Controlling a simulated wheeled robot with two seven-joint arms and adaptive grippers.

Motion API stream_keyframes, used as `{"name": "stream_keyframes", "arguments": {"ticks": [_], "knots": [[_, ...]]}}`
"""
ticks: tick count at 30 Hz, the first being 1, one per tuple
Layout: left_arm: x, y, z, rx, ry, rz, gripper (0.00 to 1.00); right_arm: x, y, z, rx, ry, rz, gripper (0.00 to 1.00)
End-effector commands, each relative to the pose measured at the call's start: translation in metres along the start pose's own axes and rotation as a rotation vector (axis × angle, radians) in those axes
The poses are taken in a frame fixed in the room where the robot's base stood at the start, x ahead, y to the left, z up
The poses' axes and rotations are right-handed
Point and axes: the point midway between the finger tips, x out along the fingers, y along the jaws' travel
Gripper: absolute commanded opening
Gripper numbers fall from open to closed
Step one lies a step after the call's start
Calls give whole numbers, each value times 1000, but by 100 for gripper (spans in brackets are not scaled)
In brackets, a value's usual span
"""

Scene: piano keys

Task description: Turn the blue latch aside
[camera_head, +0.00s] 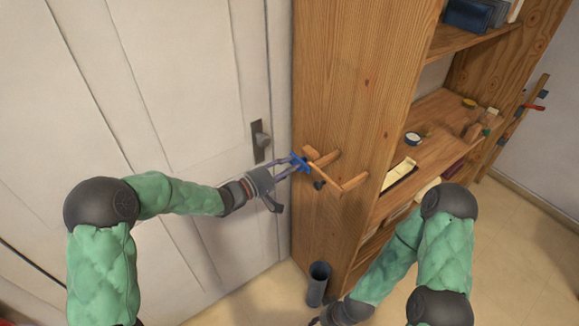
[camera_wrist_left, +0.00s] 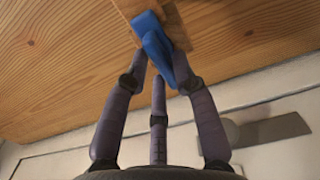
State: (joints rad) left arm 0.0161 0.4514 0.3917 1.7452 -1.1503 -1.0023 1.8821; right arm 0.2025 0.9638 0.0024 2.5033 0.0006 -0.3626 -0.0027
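The blue latch (camera_head: 299,162) sits on the side panel of the wooden shelf, at a light wooden bar (camera_head: 324,178). In the left wrist view the blue latch (camera_wrist_left: 157,42) stands out from the wood, with its lower end slanting to the right. My left gripper (camera_head: 291,166) reaches it from the left. In the left wrist view its fingers (camera_wrist_left: 161,62) converge on both sides of the latch and look closed on it; the exact contact is partly hidden. My right gripper (camera_head: 322,320) is at the bottom edge, mostly cut off.
A white door with a dark handle (camera_head: 261,139) is at the left. Wooden pegs (camera_head: 326,158) stick out of the shelf (camera_head: 352,70) beside the latch. A dark cylinder (camera_head: 318,284) stands on the floor below. The shelves hold small objects, including a roll of tape (camera_head: 412,139).

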Motion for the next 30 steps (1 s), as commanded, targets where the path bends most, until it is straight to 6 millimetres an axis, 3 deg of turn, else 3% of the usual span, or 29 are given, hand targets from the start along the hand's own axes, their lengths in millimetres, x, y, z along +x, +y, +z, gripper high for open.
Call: {"name": "stream_keyframes", "arguments": {"ticks": [17, 30], "knots": [[0, -1, 1, 87, -1, -1, 0, 0, 0, 0, 0, 0, 0, 40], [0, -3, 2, 459, -1, -2, 0, 5, 2, 0, 0, 0, 0, 40]]}}
